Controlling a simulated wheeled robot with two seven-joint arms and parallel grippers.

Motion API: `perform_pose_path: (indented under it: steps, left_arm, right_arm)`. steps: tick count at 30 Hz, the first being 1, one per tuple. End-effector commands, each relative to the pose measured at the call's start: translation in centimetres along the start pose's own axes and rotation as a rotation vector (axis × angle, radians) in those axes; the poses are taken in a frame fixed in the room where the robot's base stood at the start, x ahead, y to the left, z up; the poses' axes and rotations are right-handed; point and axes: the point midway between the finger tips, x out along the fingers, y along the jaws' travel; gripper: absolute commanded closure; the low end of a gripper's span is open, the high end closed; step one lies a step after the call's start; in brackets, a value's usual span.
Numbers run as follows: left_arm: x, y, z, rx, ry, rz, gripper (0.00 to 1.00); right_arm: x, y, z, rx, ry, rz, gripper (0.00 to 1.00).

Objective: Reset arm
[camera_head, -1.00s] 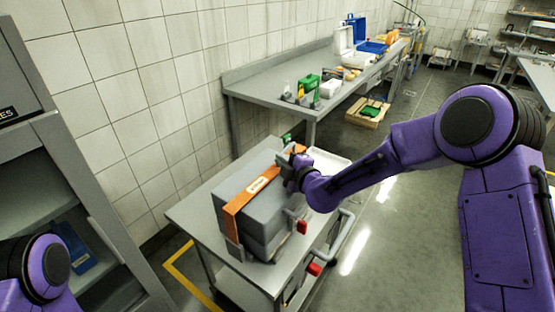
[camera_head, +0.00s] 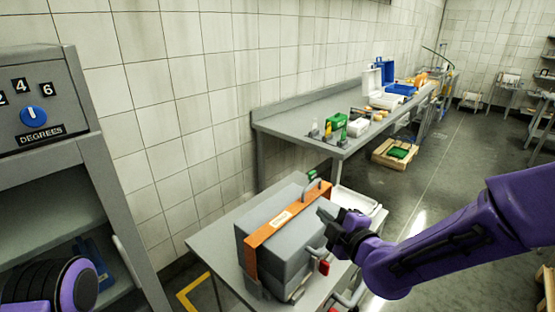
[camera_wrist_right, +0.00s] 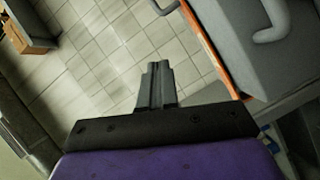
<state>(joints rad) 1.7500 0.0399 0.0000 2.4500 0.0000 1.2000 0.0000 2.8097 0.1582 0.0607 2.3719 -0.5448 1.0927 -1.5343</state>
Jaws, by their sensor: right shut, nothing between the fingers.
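My right gripper (camera_head: 338,226) is in the head view, beside the right side of a grey case with an orange band (camera_head: 272,232). The case stands on a metal cart (camera_head: 213,243). The gripper's fingers are together with nothing between them; whether it touches the case is hard to tell in the head view. My left gripper is out of view; only a purple part of the left arm shows at the lower left.
A grey cabinet (camera_head: 62,165) with a blue dial stands at the left. A wooden crate (camera_head: 394,153) is on the floor.

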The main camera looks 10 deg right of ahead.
Motion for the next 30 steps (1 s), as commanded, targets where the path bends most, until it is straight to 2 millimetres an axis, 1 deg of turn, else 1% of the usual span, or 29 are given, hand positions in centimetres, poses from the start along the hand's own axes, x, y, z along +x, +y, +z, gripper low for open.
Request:
perform_pose_path:
  steps: [2, 5, 6, 7, 8, 9, 11, 12, 14, 15, 17, 18, 20, 21, 24, 27, 30]
  left_arm:
    - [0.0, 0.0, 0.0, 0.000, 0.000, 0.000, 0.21]
    - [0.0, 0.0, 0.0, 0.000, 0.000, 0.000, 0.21]
    - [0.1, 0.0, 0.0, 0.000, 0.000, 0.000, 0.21]
    - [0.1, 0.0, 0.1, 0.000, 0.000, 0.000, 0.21]
    - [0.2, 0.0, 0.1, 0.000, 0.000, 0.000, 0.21]
    - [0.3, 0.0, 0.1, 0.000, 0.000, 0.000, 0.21]
    - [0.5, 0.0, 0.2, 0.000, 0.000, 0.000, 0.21]
    - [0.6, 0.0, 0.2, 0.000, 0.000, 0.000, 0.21]
    - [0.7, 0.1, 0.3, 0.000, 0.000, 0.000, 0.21]
    - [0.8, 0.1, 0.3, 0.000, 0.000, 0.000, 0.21]
    - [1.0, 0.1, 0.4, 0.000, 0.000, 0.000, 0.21]
    - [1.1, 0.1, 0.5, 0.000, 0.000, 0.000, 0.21]
    - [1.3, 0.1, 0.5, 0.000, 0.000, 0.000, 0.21]
    - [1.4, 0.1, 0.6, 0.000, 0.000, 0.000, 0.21]
    - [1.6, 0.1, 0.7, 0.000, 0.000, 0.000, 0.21]
    - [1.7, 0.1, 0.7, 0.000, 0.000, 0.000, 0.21]
    - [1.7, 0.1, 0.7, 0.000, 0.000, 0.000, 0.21]
  right_arm:
    - [0.0, 0.2, 0.2, 0.142, -0.009, 0.009, 1.00]
    - [-0.3, 0.5, 1.4, 0.481, -0.059, 0.049, 1.00]
    - [-0.4, -0.3, 2.4, 0.640, -0.096, 0.062, 1.00]
    - [-0.6, -1.4, 3.5, 0.759, -0.134, 0.066, 1.00]
    - [-0.8, -3.0, 4.6, 0.875, -0.179, 0.069, 1.00]
    - [-1.2, -5.5, 6.3, 1.026, -0.250, 0.075, 1.00]
    - [-2.2, -9.1, 8.6, 1.206, -0.355, 0.088, 1.00]
    - [-3.1, -11.7, 10.0, 1.306, -0.428, 0.101, 1.00]
    - [-4.8, -15.7, 12.1, 1.436, -0.546, 0.126, 1.00]
    - [-6.3, -18.5, 13.5, 1.509, -0.631, 0.146, 1.00]
    - [-9.1, -22.8, 15.4, 1.591, -0.769, 0.178, 1.00]
    - [-11.2, -25.6, 16.5, 1.623, -0.862, 0.196, 1.00]
    - [-14.7, -29.5, 17.8, 1.636, -0.994, 0.211, 1.00]
    - [-17.0, -31.7, 18.5, 1.621, -1.074, 0.205, 1.00]
    - [-22.1, -36.1, 19.2, 1.557, -1.231, 0.154, 1.00]
    - [-25.5, -38.8, 19.3, 1.514, -1.323, 0.104, 1.00]
    - [-27.0, -39.8, 19.2, 1.498, -1.361, 0.082, 1.00]
